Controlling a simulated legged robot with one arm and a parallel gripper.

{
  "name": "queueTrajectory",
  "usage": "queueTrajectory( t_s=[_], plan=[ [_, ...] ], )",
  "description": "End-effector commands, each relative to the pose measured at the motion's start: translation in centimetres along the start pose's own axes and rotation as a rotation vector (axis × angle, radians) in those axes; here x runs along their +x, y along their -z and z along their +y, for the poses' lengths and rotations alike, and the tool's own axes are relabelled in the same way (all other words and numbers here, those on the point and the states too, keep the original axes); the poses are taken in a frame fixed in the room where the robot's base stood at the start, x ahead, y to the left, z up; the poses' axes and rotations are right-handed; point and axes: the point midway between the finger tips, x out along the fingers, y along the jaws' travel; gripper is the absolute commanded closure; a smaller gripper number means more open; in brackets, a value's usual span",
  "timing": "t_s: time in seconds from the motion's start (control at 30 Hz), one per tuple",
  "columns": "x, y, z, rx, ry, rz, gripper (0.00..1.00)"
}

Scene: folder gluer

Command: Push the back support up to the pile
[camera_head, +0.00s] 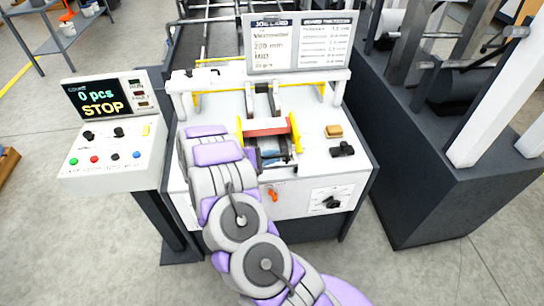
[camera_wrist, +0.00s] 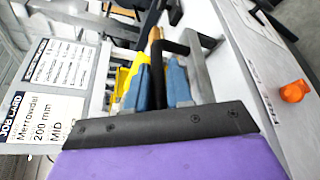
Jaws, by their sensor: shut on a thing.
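My gripper (camera_head: 271,155) reaches into the feeder of the white machine from the left, just below a red-fronted block (camera_head: 266,127) between yellow side guides. That block may be the pile; its sheets are not distinct. In the wrist view, the blue fingers of my gripper (camera_wrist: 160,82) are shut on a dark bar with a bent black part (camera_wrist: 183,42) at its far end. I cannot tell the gap between support and pile.
A control box (camera_head: 108,135) reading STOP stands at the left. A job-card board (camera_head: 300,42) rises behind the feeder. A dark machine base (camera_head: 450,165) stands farther right.

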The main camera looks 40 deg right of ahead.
Motion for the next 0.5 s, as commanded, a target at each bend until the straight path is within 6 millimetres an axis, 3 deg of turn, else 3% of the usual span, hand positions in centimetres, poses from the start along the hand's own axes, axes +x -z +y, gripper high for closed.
queueTrajectory(
  t_s=[0.5],
  plan=[
    [0.60,0.81,0.83,0.001,0.000,-0.006,1.00]
  ],
)
